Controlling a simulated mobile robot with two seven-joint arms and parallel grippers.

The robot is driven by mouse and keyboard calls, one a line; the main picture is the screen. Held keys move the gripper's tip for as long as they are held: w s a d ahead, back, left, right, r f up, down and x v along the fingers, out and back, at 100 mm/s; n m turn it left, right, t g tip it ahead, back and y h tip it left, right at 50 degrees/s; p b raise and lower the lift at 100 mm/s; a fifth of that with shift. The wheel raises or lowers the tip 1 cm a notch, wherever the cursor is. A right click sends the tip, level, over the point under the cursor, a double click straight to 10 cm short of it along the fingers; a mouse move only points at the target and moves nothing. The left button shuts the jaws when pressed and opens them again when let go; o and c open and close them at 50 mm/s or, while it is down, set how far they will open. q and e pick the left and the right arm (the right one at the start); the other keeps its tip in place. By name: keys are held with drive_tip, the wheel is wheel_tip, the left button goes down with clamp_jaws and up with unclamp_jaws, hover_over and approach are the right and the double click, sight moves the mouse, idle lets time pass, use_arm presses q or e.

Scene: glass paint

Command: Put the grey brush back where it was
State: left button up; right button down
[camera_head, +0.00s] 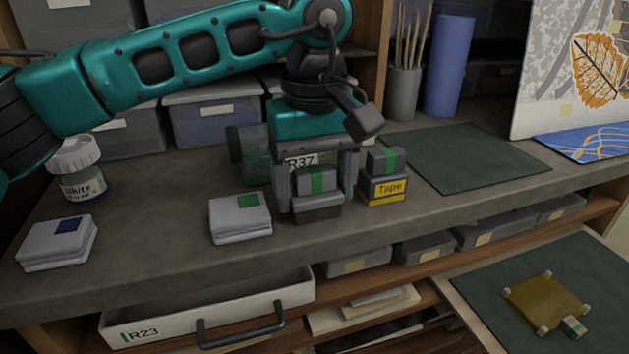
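I cannot pick out a grey brush with certainty. My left gripper (316,200) points down over the worktop, its two fingers well apart. A grey block with a green band (317,180) shows between the fingers, on a darker grey base (317,211). The fingers look clear of the upper block; whether they touch the base I cannot tell. A similar green-banded block (384,158) sits on a yellow box marked Tape (386,190), just right of the gripper. Thin sticks or handles (407,45) stand in a grey cup (403,96) at the back. My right gripper is not in view.
An R37 label and a dark jar are partly hidden behind the gripper. Drawer R23 (180,325) stands open below. A dark green mat (475,158) lies clear at right.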

sight(315, 170)
use_arm(q)
drive_tip(key=o, duration=0.3)
drive_tip(key=shift+o, duration=0.2)
wheel_tip(315, 170, up, 12)
drive_tip(key=p, duration=0.2)
drive_tip(key=shift+r, duration=0.2)
